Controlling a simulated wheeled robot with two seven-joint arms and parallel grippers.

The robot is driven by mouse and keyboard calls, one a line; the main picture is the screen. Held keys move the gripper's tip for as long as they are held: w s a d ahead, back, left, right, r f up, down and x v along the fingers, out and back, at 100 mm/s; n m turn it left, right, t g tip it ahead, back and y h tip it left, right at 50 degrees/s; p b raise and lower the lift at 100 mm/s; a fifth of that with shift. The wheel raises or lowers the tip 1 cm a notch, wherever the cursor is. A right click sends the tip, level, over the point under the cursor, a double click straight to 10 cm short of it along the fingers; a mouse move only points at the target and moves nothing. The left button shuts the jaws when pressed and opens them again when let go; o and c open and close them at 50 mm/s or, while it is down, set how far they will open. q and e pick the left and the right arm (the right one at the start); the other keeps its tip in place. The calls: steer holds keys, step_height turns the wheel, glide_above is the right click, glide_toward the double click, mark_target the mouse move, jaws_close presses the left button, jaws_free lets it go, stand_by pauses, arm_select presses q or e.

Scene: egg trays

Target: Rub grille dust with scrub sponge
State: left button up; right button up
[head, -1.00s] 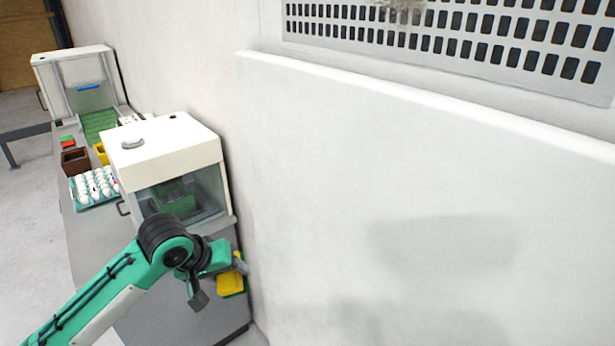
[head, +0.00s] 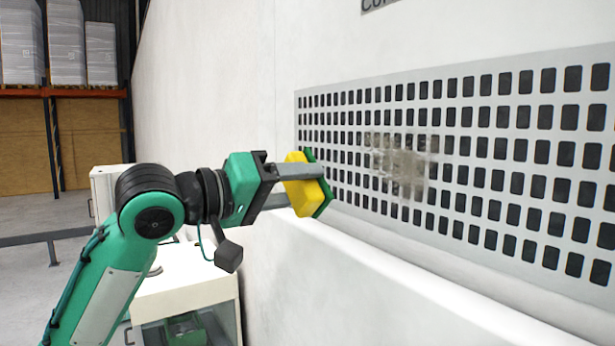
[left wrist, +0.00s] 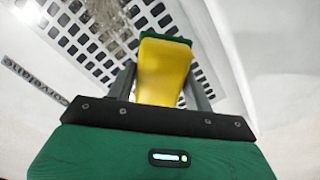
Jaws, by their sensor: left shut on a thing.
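My left gripper (head: 298,187) is shut on the scrub sponge (head: 298,171), which has a yellow body and a green scrub side. In the left wrist view the sponge (left wrist: 163,70) sits between the two fingers. In the head view its green side faces the wall grille (head: 470,122), near the grille's left end. I cannot tell whether it touches the grille. A grey-brown dust patch (head: 403,165) lies on the middle of the grille, to the right of the sponge. My right gripper is not in view.
A ledge (head: 400,270) juts out from the wall below the grille. A white-topped machine (head: 185,285) stands below my left arm. Shelving with wrapped stacks (head: 65,40) is far back at the left. The space before the grille's right part looks free.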

mark_target(356, 173)
arm_select(q)
steer(key=shift+s+d+r, duration=0.1)
steer(key=shift+d+r, duration=0.1)
steer(key=shift+r, duration=0.35)
steer(key=x, duration=0.5)
steer(key=shift+d, duration=0.1)
steer(key=shift+p+x, duration=0.6)
steer(key=shift+x, duration=0.55)
stand_by(0.4)
